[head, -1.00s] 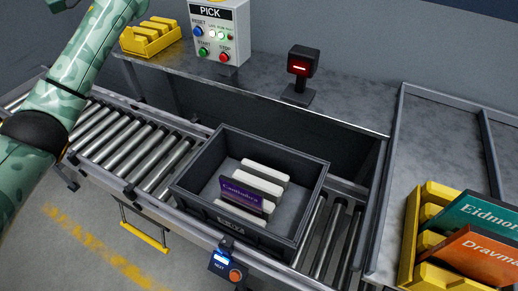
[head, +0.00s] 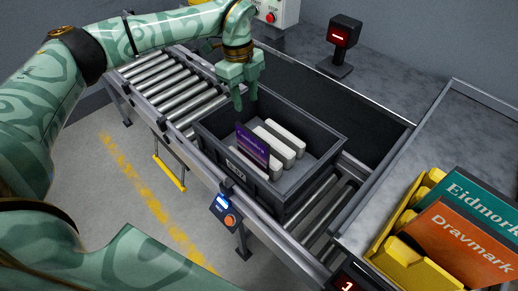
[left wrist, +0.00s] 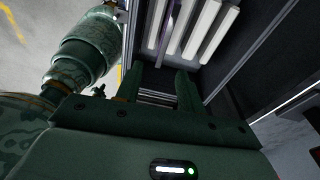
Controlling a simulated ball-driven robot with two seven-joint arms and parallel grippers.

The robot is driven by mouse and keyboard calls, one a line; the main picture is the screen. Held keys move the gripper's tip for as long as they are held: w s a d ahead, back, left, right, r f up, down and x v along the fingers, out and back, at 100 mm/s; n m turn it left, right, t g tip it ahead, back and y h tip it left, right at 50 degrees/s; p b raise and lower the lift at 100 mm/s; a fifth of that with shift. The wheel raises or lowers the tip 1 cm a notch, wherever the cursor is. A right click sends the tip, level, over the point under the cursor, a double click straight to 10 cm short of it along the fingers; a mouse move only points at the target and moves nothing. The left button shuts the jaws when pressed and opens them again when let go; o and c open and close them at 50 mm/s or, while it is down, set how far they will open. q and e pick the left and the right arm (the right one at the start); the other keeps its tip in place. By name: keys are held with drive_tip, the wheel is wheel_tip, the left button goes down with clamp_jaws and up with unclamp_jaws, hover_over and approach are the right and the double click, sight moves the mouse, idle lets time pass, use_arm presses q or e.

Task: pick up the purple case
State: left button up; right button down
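The purple case (head: 252,146) stands on edge between pale dividers (head: 286,138) inside the dark grey tote (head: 236,168) on the roller conveyor. Light lettering shows on its face, and its lower part is hidden by the front divider. My left gripper (head: 245,100) hangs over the tote's far left corner, pointing down, apart from the case. In the left wrist view its two fingers (left wrist: 163,84) are spread with nothing between them. The dividers (left wrist: 202,30) lie beyond the fingertips there, with a thin purplish edge among them. My right gripper is out of view.
A yellow rack (head: 405,262) with a teal case (head: 480,208) and an orange case (head: 462,245) stands on the right-hand table. A scanner (head: 344,40) stands on the back counter. A button box (head: 226,212) is fixed to the conveyor's front. Rollers (head: 160,80) left of the tote are clear.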

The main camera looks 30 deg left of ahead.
sight(252, 133)
use_arm(q)
drive_tip(key=f, duration=0.3)
drive_tip(key=f+b, duration=0.1)
drive_tip(key=f, duration=0.3)
drive_tip(key=f+b, duration=0.1)
drive_tip(key=f, duration=0.3)
drive_tip(key=shift+d+f, duration=0.1)
drive_tip(key=shift+d, duration=0.25)
drive_tip(key=f, duration=0.1)
drive_tip(key=f+b, duration=0.1)
drive_tip(key=f, duration=0.1)
drive_tip(key=d+f+b, duration=0.1)
drive_tip(key=f, duration=0.1)
drive_tip(key=shift+w+f, duration=0.15)
clamp_jaws()
